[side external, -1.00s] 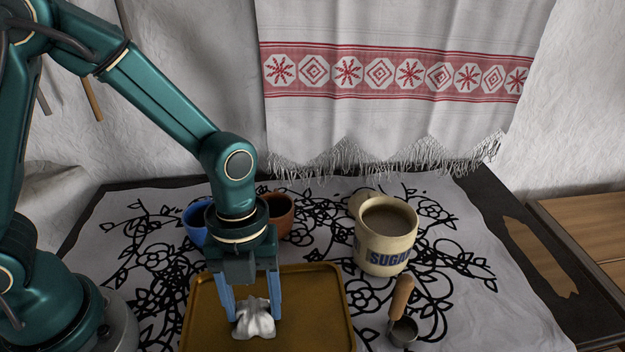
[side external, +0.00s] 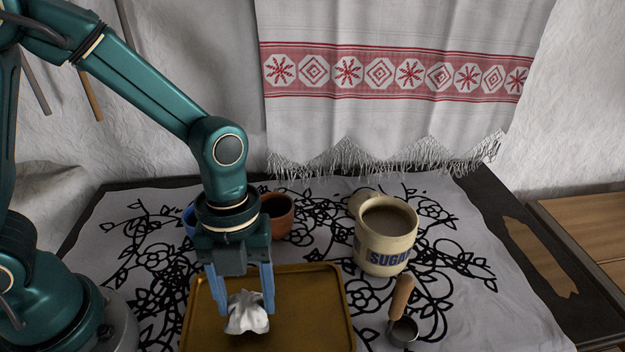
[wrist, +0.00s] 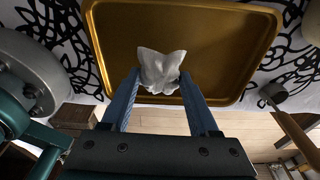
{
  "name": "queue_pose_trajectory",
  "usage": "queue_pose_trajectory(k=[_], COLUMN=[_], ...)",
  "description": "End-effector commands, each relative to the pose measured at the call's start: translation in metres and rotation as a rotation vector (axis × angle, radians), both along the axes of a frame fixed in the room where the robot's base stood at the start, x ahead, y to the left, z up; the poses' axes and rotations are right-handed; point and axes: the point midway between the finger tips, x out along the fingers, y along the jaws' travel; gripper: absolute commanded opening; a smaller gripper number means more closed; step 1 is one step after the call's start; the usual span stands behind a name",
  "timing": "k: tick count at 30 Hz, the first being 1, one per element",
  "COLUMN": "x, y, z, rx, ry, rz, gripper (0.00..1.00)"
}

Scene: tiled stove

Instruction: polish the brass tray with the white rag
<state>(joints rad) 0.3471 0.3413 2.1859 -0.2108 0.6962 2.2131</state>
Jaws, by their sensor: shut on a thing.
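The brass tray (side external: 315,305) lies flat on the patterned cloth, and it also fills the upper part of the wrist view (wrist: 215,50). The white rag (side external: 246,314) is a crumpled bundle between my fingertips, low over the left half of the tray. My gripper (side external: 246,306) points down and is shut on the rag. In the wrist view the rag (wrist: 161,70) shows between the blue fingers, near one long edge of the tray. The rag appears to touch the tray surface, but its underside is hidden.
A sugar mug (side external: 386,240) stands right of the tray, with a wooden-handled scoop (side external: 402,305) in front of it. A brown cup (side external: 277,216) and a partly hidden blue cup (side external: 189,222) stand behind my gripper. A fringed towel (side external: 390,120) hangs at the back.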

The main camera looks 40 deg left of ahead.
Motion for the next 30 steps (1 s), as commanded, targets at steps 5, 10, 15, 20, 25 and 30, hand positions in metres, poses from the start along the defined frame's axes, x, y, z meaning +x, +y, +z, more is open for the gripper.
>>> queue_pose_trajectory(k=[5, 10, 15, 20, 25, 30], x=[0.001, 0.001, 0.002, 0.001, 0.000, 0.000], y=[0.000, 0.000, 0.000, 0.000, 0.001, 0.001], z=[0.018, 0.033, 0.049, 0.059, 0.064, 0.064], rx=[-0.001, -0.001, -0.001, 0.000, 0.001, 0.001], ry=[-0.006, -0.006, -0.006, -0.004, -0.002, -0.002], rz=[0.002, 0.000, 0.001, 0.000, 0.000, 0.000], gripper=[0.00, 0.00, 0.00, 0.00, 0.00, 0.00])
